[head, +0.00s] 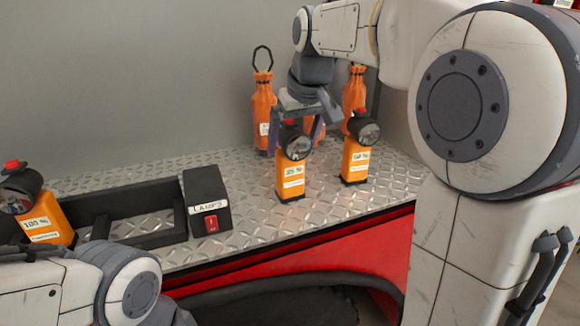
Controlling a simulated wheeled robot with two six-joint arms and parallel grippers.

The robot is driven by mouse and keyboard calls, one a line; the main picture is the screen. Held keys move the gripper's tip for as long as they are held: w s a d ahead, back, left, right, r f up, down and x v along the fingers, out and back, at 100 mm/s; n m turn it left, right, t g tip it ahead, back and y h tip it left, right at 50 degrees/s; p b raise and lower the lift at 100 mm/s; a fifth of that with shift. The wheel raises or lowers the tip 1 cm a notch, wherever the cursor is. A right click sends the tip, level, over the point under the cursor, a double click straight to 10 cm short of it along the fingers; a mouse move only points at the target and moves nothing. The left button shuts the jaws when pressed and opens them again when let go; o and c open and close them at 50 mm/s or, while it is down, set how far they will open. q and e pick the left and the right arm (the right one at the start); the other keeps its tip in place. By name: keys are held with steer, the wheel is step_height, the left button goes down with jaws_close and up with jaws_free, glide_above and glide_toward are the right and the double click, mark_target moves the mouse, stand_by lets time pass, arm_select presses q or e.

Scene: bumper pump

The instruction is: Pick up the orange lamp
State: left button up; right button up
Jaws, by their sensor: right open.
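An orange lamp (291,180) with a black round head stands upright on the metal shelf. My right gripper (303,130) is open above it, pointing down, with its fingers on either side of the lamp's head. I cannot tell whether they touch it. A second orange lamp (356,162) stands just to the right. A third orange lamp (48,222), with a label that seems to read 100 %, stands at the far left by the black rack. My left arm shows at the lower left, but its gripper is out of view.
Several orange bottles (263,112) stand behind the lamps, one partly hidden by my right gripper. A black rack (137,196) and a box labelled LAMPS (207,199) with a red switch sit on the diamond-plate shelf (245,228). A grey wall closes the back.

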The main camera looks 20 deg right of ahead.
mark_target(292, 166)
steer(key=p+x, duration=0.1)
steer(key=x, duration=0.3)
steer(key=shift+s+f, duration=0.1)
jaws_close()
